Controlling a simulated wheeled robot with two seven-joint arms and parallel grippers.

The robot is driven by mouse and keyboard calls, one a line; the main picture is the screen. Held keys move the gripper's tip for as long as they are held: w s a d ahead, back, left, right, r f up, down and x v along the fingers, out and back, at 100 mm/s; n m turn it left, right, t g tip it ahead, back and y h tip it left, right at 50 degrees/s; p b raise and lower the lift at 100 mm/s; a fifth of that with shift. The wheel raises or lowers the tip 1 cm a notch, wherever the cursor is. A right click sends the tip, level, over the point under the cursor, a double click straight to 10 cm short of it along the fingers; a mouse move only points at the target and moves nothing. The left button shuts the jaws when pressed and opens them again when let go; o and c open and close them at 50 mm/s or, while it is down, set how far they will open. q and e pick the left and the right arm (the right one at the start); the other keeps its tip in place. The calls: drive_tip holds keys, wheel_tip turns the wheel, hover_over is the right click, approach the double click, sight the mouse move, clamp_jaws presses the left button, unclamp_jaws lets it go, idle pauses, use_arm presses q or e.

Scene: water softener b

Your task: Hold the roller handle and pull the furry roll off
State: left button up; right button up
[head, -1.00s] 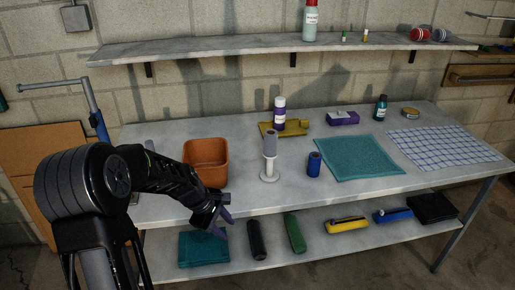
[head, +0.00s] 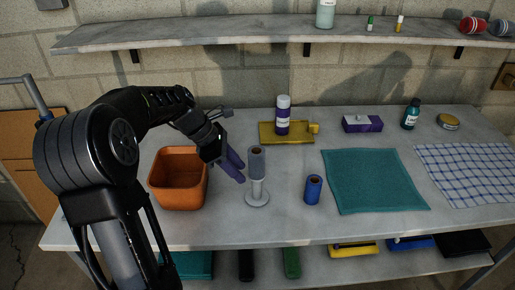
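A grey furry roll (head: 257,163) stands upright on top of a white handle (head: 257,190) with a round base, on the worktable. My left gripper (head: 240,172) is just left of the roll, its purple fingers pointing down and right toward it. The fingers look parted, with nothing between them, and seem apart from the roll and handle. A separate blue roll (head: 313,189) stands upright on the table to the right. My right gripper is not in view.
An orange bin (head: 179,190) stands close on the left, below my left arm. A yellow tray (head: 282,138) with a purple-and-white bottle (head: 283,115) lies behind. A teal mat (head: 374,182) lies right. A wall shelf (head: 270,32) hangs above the back.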

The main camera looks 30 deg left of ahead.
use_arm(q)
drive_tip(key=b, duration=0.5)
hover_over(252, 197)
drive_tip(key=f, duration=0.3)
drive_tip(key=a+f, duration=0.1)
drive_tip(key=shift+s+f, duration=0.25)
drive_tip(key=shift+f, duration=0.05)
drive_tip(key=shift+w+d+f, duration=0.1)
drive_tip(key=shift+w+d, duration=0.05)
drive_tip(key=shift+d, duration=0.1)
drive_tip(key=shift+x, duration=0.9)
clamp_jaws()
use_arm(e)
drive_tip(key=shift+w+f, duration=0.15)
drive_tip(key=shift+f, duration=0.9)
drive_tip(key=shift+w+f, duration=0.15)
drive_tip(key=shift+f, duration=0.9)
use_arm(q)
drive_tip(key=shift+a+p, duration=0.1)
drive_tip(key=shift+p, duration=0.35)
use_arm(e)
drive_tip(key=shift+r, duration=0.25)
use_arm(q)
drive_tip(key=shift+f, duration=0.1)
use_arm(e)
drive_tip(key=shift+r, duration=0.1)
